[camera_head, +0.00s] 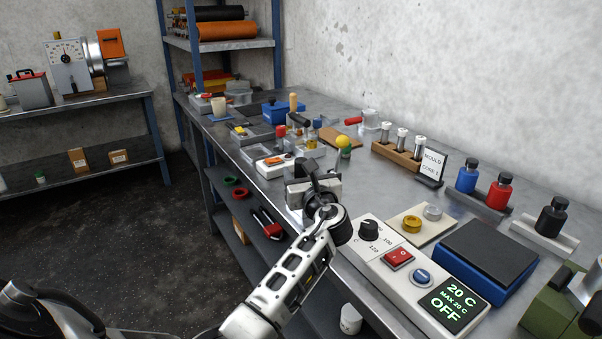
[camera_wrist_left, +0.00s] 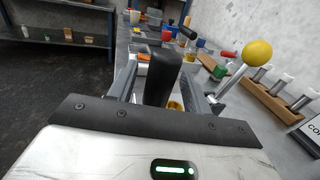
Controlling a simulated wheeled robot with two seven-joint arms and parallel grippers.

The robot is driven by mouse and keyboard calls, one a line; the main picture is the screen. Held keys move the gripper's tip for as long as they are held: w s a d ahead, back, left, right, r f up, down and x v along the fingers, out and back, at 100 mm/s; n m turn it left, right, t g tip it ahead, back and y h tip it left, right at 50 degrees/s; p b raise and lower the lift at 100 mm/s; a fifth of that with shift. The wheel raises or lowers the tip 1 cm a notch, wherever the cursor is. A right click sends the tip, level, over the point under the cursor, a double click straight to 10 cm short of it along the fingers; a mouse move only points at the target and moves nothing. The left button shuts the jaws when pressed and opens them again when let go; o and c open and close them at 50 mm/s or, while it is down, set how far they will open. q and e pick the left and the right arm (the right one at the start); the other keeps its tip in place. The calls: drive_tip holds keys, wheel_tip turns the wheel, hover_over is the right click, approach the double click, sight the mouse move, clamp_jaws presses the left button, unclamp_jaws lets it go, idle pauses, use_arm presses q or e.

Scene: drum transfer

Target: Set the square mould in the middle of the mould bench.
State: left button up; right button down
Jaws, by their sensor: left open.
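My left gripper (camera_head: 307,168) reaches in over the near edge of the steel bench (camera_head: 375,195). It is open, with its grey fingers spread on both sides in the left wrist view (camera_wrist_left: 162,92). A dark upright post (camera_wrist_left: 160,72) stands between the fingers in that view; I cannot tell whether it touches them. I cannot clearly pick out the square mould; the gripper hides part of the bench around its fingers. My right gripper is not in view.
A control box (camera_head: 405,258) reading "OFF" and a blue scale (camera_head: 485,258) fill the near right. A yellow ball knob (camera_head: 343,141), a wooden vial rack (camera_head: 398,155) and bottles (camera_head: 468,178) stand further back. The bench centre, right of the gripper, has bare steel.

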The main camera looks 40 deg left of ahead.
use_arm(q)
drive_tip(key=v, duration=1.1)
drive_tip(key=shift+d, duration=0.2)
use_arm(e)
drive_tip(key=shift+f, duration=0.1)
use_arm(q)
drive_tip(key=shift+s, duration=0.15)
